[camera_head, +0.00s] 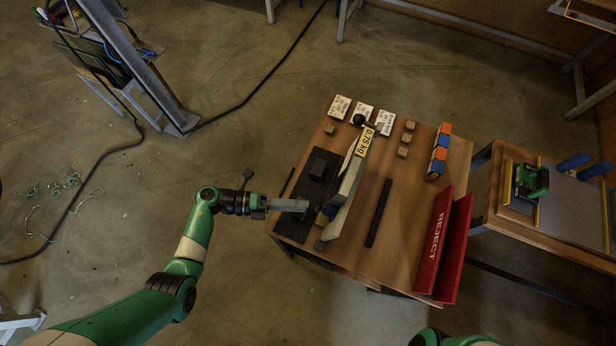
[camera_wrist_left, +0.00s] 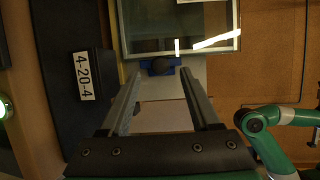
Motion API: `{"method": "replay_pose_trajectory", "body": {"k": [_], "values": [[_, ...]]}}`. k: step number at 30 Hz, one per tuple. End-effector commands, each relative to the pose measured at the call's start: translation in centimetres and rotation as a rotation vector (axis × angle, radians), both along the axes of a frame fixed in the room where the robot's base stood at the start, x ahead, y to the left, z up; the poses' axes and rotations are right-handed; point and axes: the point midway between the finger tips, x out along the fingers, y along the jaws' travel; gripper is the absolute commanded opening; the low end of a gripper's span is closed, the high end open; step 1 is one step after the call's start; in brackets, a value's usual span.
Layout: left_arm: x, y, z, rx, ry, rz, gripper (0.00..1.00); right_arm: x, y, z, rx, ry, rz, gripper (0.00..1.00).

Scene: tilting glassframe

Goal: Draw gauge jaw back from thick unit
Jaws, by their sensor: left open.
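My left gripper (camera_head: 303,206) is open at the table's near left side, beside the tilted pale frame (camera_head: 345,198). In the left wrist view its two fingers (camera_wrist_left: 159,84) are spread with nothing held between them. A dark round knob on a blue block (camera_wrist_left: 160,66) lies just beyond the fingertips, in line with the gap; I cannot tell whether this is the gauge jaw. Past it is a glass unit (camera_wrist_left: 180,30) with a pale edge. A dark block labelled 4-20-4 (camera_wrist_left: 86,78) sits left of the fingers on a black plate (camera_head: 294,222).
The wooden table (camera_head: 345,245) also carries a 0.75 kg tag (camera_head: 364,142), white cards (camera_head: 340,106), small wooden blocks (camera_head: 403,151), orange-blue pieces (camera_head: 439,152), a black bar (camera_head: 378,213) and a red REJECT tray (camera_head: 432,243). A side table (camera_head: 545,222) stands right.

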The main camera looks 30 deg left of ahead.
Motion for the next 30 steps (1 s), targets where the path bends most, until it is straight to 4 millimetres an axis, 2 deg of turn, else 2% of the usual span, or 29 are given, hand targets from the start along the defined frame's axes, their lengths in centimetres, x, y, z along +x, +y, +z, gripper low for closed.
{"method": "replay_pose_trajectory", "body": {"k": [1,6,15,25,30], "values": [[0.5,-0.9,-0.3,0.0,-0.001,-0.005,0.63,0.0,0.0,-0.2,0.0,0.0,0.0,1.0],[1.6,-2.4,-0.5,0.001,-0.001,-0.001,0.63,0.0,0.0,-0.4,0.0,0.0,0.0,1.0],[1.7,-2.6,-0.5,0.001,-0.001,0.001,0.61,0.0,0.0,-0.4,0.0,0.0,0.0,1.0],[1.7,-2.6,-0.4,0.0,-0.002,0.001,0.02,0.0,0.0,-0.4,0.0,0.0,0.0,1.0],[1.7,-2.6,-0.4,0.0,-0.002,0.001,0.0,0.0,0.0,-0.4,0.0,0.0,0.0,1.0]]}}
